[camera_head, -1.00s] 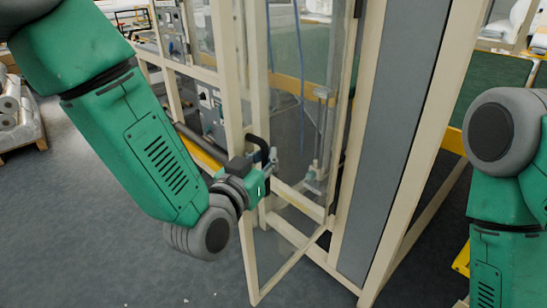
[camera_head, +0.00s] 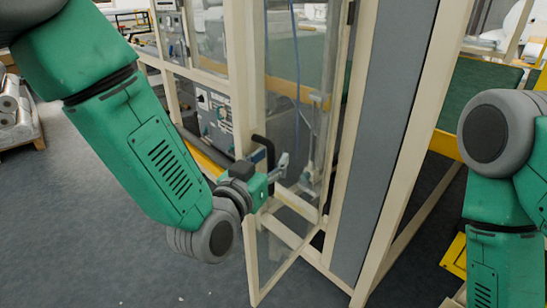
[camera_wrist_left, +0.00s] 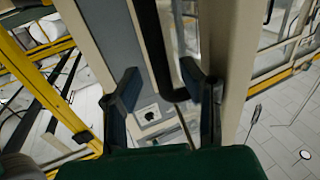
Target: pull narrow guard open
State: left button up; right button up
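The narrow guard is a tall clear panel in a cream frame (camera_head: 252,262), and it stands angled out from the machine in the head view. A black handle (camera_head: 264,146) is on its left upright. My left gripper (camera_head: 281,168) is at the handle, just right of and below its top bend. In the left wrist view its two fingers (camera_wrist_left: 162,98) are apart. A black bar, apparently the handle (camera_wrist_left: 188,72), shows close to the right finger; whether they touch is unclear. My right gripper is out of view; only the right arm shows.
A grey panel between cream posts (camera_head: 385,140) stands right of the guard. A yellow rail (camera_head: 205,160) and a control box (camera_head: 214,115) are behind my left arm. White rolls (camera_head: 14,105) lie on a pallet at far left.

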pick_arm(q)
jog(key=shift+w+f, duration=0.2)
jog(key=shift+w, duration=0.05)
jog(key=v, duration=1.2)
jog(key=shift+d, duration=0.2)
jog(key=s+a+f+n+g+y, duration=0.1)
jog(key=s+a+f+g, duration=0.15)
jog(key=f, duration=0.45)
jog(key=s+a+f+g+y, duration=0.2)
jog(key=a+f+g, duration=0.15)
jog(key=f, duration=0.45)
jog(key=s+a+f+n+g+y, duration=0.1)
jog(key=s+a+f+g, duration=0.1)
jog(key=a+f, duration=0.35)
jog(key=s+a+f+n+g+y, duration=0.1)
jog(key=s+a+f+g, duration=0.3)
jog(key=s+f, duration=0.2)
jog(key=s+a+f+n+g+y+b, duration=0.1)
jog(key=s+a+f, duration=0.4)
jog(key=s, duration=0.6)
notch_tip(320, 180, down, 3)
jog(key=g+y, duration=0.1)
jog(key=g, duration=0.1)
jog(key=shift+r+g, duration=0.2)
jog(key=shift+g, duration=0.2)
